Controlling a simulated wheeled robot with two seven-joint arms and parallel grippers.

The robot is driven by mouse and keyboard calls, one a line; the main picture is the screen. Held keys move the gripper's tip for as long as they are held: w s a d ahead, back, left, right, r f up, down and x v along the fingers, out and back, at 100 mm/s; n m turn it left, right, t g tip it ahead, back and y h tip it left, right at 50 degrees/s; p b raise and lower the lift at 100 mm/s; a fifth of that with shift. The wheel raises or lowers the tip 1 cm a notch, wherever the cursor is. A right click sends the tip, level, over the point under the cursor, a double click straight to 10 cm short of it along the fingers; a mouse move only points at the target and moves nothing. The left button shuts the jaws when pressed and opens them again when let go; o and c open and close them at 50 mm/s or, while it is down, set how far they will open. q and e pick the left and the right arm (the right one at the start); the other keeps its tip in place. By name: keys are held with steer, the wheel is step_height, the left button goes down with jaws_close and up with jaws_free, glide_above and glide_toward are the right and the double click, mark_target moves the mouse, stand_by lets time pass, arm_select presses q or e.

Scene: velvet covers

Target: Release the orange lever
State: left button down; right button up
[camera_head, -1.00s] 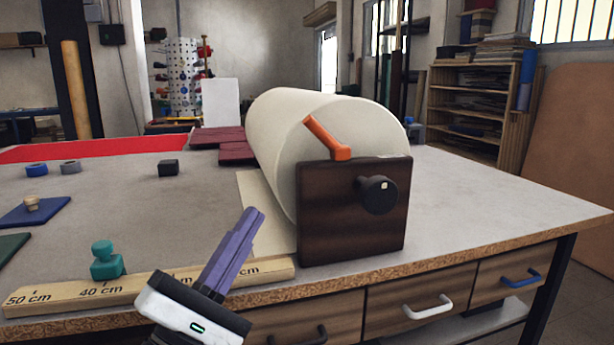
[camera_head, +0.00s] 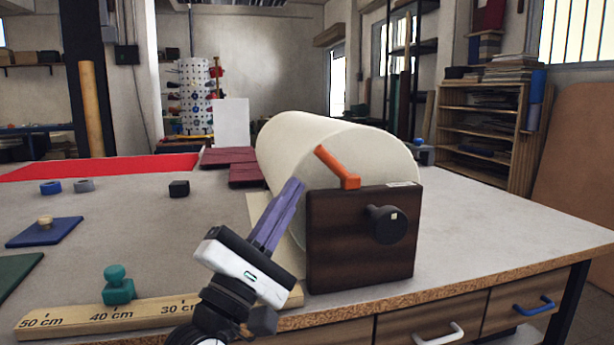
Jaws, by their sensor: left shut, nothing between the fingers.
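The orange lever (camera_head: 339,168) sits on top of a dark wooden end block (camera_head: 360,262) and tilts up to the left, in front of the end of a large cream roll (camera_head: 300,143). A black knob (camera_head: 387,224) is on the front face of the block. My left gripper (camera_head: 292,190) is shut and empty, its purple fingers pointing up and right. The fingertips are left of the lever and a little lower in the picture, apart from it, overlapping the roll in view. My right gripper is not in view.
A wooden ruler (camera_head: 148,313) lies along the table's front edge, with a teal stamp-like piece (camera_head: 118,286) by it. A blue pad (camera_head: 45,232), a black block (camera_head: 179,188) and dark red pieces (camera_head: 248,174) lie on the table. The grey tabletop right of the block is clear.

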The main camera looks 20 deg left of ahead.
mark_target(335, 166)
arm_select(q)
steer(key=shift+w+d+r, duration=0.25)
steer(key=shift+d+r, duration=0.45)
steer(key=shift+w+d+r, duration=0.2)
steer(key=shift+d+r, duration=0.45)
steer(key=shift+p, duration=0.3)
